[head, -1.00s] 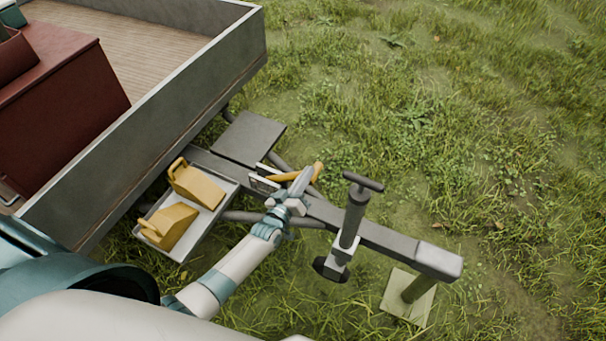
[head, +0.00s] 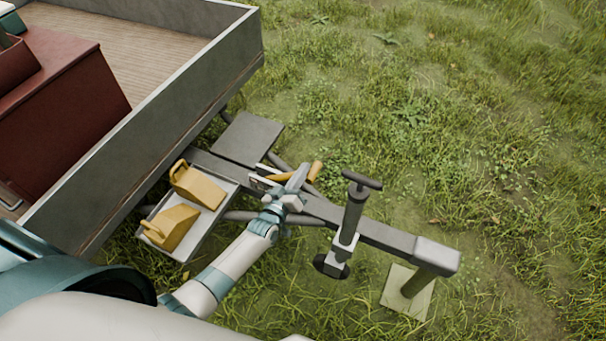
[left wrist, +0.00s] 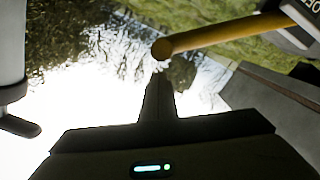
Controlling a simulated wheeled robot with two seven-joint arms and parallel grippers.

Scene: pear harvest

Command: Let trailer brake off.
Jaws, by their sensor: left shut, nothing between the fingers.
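The brake lever is a yellow-orange bar (head: 316,171) on the trailer's grey drawbar (head: 375,232), beside a small pale plate. My left gripper (head: 298,178) is shut and empty. In the head view it overlaps the middle of the lever, hiding part of it. In the left wrist view the lever (left wrist: 225,34) runs from the upper right to a round free end just above the shut fingers of my left gripper (left wrist: 158,90). I cannot tell whether they touch. A plate with partly cut-off lettering (left wrist: 306,14) is at the lever's right. My right gripper is not in view.
A jack with a T-handle (head: 352,218) stands on the drawbar to the right of my gripper. Two yellow wheel chocks (head: 197,186) lie in a grey tray (head: 184,252) at left. The trailer bed wall (head: 150,125) rises behind. Grass is open at right.

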